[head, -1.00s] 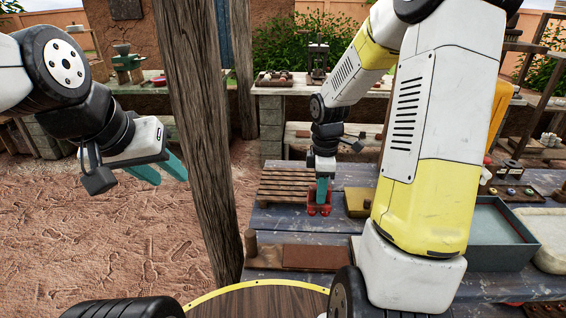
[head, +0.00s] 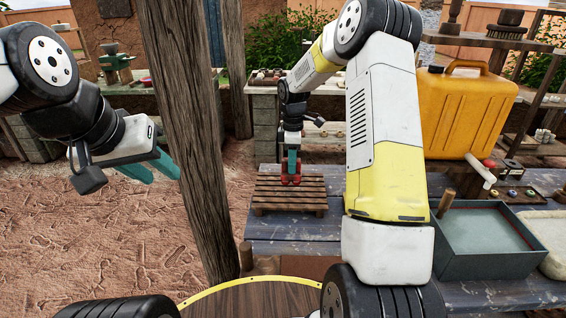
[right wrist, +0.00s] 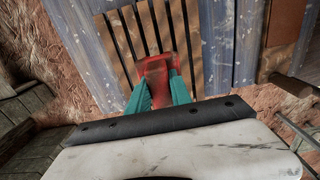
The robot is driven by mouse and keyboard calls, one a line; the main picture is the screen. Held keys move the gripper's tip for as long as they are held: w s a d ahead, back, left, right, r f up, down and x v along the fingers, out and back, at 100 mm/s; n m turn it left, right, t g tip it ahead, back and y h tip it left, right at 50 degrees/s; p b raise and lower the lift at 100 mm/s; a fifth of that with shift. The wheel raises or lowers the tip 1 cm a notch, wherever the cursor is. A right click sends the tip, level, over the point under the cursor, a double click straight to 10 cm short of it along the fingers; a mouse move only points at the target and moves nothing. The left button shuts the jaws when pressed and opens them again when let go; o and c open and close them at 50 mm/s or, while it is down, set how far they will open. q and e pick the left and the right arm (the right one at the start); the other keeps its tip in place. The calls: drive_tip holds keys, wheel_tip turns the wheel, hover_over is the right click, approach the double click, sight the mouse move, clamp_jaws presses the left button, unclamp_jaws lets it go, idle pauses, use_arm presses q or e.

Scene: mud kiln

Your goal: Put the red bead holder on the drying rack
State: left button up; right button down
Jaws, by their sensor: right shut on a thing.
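The red bead holder (head: 291,180) is between the teal fingers of my right gripper (head: 291,160), which is shut on it. It is at the slatted wooden drying rack (head: 312,201), over the rack's back part. In the right wrist view the red holder (right wrist: 158,68) overlaps the rack's slats (right wrist: 122,45), with the teal fingers (right wrist: 158,92) on both sides of it. I cannot tell whether the holder touches the slats. My left gripper (head: 152,170) hangs over the ground at the left, away from the rack; its fingers look apart and empty.
The rack stands on a blue-grey plank table (head: 290,228). A wooden post (head: 190,130) rises left of the table. A grey-green basin (head: 480,265) and a yellow jerrycan (head: 460,110) stand to the right. A stone-legged bench (head: 265,135) is behind.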

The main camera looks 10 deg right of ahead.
drive_tip(key=shift+w+a, duration=0.1)
drive_tip(key=shift+w, duration=0.25)
drive_tip(key=shift+f, duration=1.75)
drive_tip(key=shift+f, duration=0.15)
drive_tip(key=c, duration=1.2)
unclamp_jaws()
drive_tip(key=shift+o, duration=0.2)
